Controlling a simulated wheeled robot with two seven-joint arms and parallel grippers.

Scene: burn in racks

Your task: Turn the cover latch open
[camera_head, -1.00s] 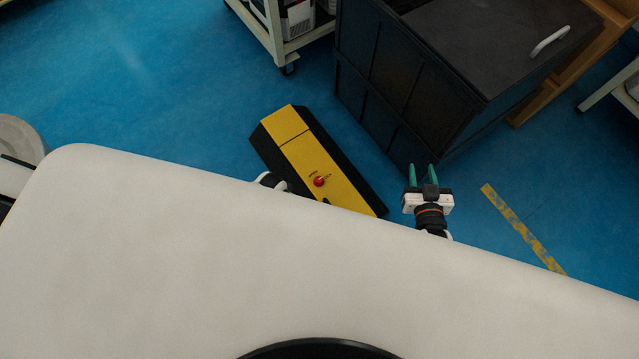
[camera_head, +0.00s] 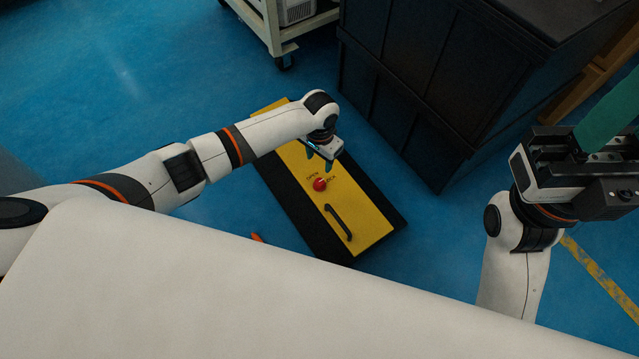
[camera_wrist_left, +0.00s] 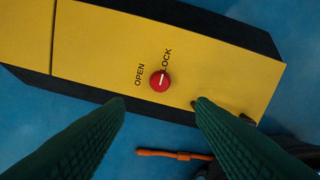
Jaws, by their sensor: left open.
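The red round latch knob (camera_head: 320,184) sits on the yellow cover (camera_head: 358,236) of a black-sided box on the floor. In the left wrist view the knob (camera_wrist_left: 160,81) has a white mark pointing toward the LOCK label, with OPEN printed to its left. My left gripper (camera_head: 320,163) is above the cover, just beyond the knob in the head view. In the wrist view its green fingers (camera_wrist_left: 160,105) are spread apart, with the knob showing between and beyond their tips, not held. My right gripper (camera_head: 598,135) is raised at the right; its fingers are partly cut off by the frame.
A black handle (camera_head: 339,222) stands on the near end of the cover. A large black cabinet (camera_head: 430,100) stands close on the right, and a white cart (camera_head: 275,35) is behind. An orange item (camera_wrist_left: 175,154) lies near the box. Blue floor is clear on the left.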

